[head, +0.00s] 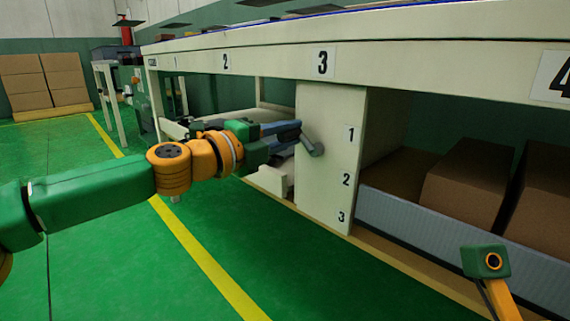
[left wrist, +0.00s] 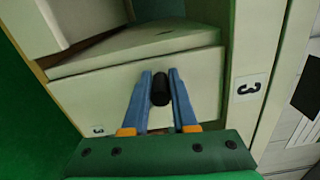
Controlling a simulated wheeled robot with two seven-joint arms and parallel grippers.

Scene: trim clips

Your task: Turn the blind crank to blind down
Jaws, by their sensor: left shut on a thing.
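The blind crank (head: 314,146) is a small grey arm on the cream panel (head: 330,187) below the bench top. My left gripper (head: 298,133) reaches in from the left with its blue fingers at the crank. In the left wrist view, the fingers of my left gripper (left wrist: 160,85) are closed around a dark round knob (left wrist: 160,90), the crank's handle. The fingers partly hide the crank in the head view. I cannot make out a blind in either view. My right gripper is out of view.
The long cream bench (head: 230,62) overhangs the panel. Right of the panel, brown boxes (head: 467,182) stand on a shelf behind a grey edge (head: 430,225). More boxes (head: 40,82) are stacked at the far left. The green floor (head: 100,275) in front is clear.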

